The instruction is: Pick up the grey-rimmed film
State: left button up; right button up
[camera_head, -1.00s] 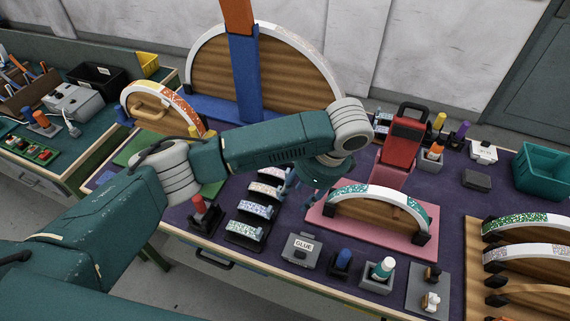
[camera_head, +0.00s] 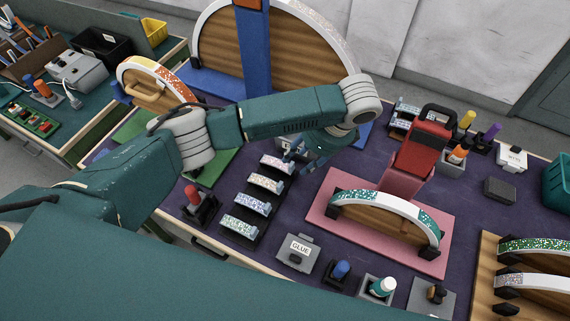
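Several short glittery film strips lie in a row of black holders on the purple table: a pinkish one (camera_head: 277,163), an orange-flecked one (camera_head: 266,183), a bluish-purple one (camera_head: 253,204) and a green-flecked one (camera_head: 239,227). They are too small to tell which has a grey rim. My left gripper (camera_head: 299,160) points down just right of the pinkish strip at the far end of the row. Its fingers look apart, with nothing seen between them. My wrist partly hides the area behind it. My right gripper is not in view.
A pink board (camera_head: 325,228) with a teal-glitter arch (camera_head: 385,215) stands right of the strips. A red clamp (camera_head: 423,150) stands behind it. A large wooden arch (camera_head: 310,60) stands at the back.

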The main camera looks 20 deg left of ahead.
aim_at(293, 164)
pick_arm(q)
jog(key=p+x, duration=0.1)
jog(key=x, duration=0.3)
jog(key=shift+w+a+f+p, duration=0.1)
jog(key=shift+w+f+p, duration=0.1)
jog(key=shift+p, duration=0.1)
jog(key=shift+a+f, duration=0.1)
jog(key=shift+f, duration=0.1)
jog(key=shift+c, duration=1)
grip_shut()
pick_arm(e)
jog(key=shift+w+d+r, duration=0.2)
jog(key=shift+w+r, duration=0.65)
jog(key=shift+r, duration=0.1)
